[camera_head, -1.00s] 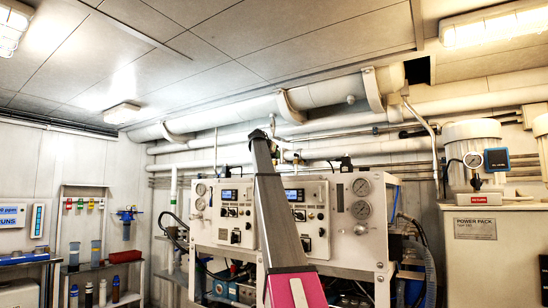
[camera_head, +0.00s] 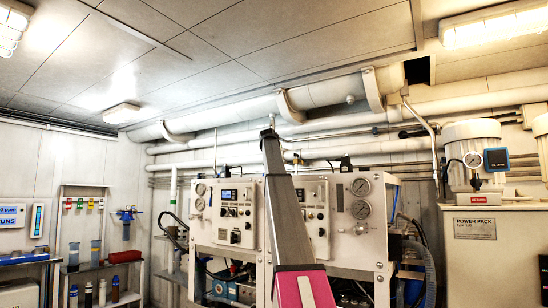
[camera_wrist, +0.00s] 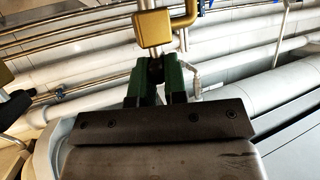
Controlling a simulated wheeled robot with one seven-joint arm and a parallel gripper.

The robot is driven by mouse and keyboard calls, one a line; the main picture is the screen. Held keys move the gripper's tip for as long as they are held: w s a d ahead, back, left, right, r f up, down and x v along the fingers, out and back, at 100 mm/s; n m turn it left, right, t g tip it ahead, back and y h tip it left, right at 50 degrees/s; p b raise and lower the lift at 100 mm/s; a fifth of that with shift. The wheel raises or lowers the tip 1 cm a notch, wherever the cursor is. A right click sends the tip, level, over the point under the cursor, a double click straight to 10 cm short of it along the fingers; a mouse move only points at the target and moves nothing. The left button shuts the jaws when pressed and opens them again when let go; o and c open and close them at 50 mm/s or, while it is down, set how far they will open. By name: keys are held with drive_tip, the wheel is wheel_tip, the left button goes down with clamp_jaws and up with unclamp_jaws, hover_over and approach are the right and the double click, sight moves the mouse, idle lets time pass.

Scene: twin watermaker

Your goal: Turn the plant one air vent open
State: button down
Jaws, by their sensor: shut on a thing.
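My gripper (camera_wrist: 158,72) shows in the wrist view with its two green fingers close together. It is shut on a small dark part, which seems to be the air vent's handle; the fingers hide most of it. A brass-yellow fitting (camera_wrist: 153,28) with a bent brass pipe is just beyond the fingertips, and seems to belong to the vent. How far the vent is turned cannot be told. In the head view the end of my arm (camera_head: 269,133) reaches up to the pipes above the plant panel (camera_head: 236,215); the fingers are too small to tell there.
Large white pipes (camera_head: 330,92) run along the wall under the ceiling. Thin pipes (camera_wrist: 80,35) pass near the gripper in the wrist view. Gauges (camera_head: 361,187) sit on the panel's right part. A power pack cabinet (camera_head: 480,255) stands at the right.

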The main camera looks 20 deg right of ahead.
drive_tip(key=n+y, duration=0.2)
drive_tip(key=n+t+y, duration=0.1)
drive_tip(key=n+y, duration=0.1)
drive_tip(key=n+t+y, duration=0.1)
drive_tip(key=n+y, duration=0.1)
drive_tip(key=y, duration=0.1)
drive_tip(key=shift+d, duration=0.35)
drive_tip(key=n+g+y, duration=0.1)
drive_tip(key=n+y, duration=0.5)
drive_tip(key=shift+d+g, duration=0.1)
drive_tip(key=shift+g, duration=0.3)
drive_tip(key=shift+y, duration=0.5)
drive_tip(key=c, duration=1.2)
unclamp_jaws()
drive_tip(key=shift+o, duration=0.2)
drive_tip(key=shift+s+h, duration=0.1)
drive_tip(key=shift+h, duration=0.2)
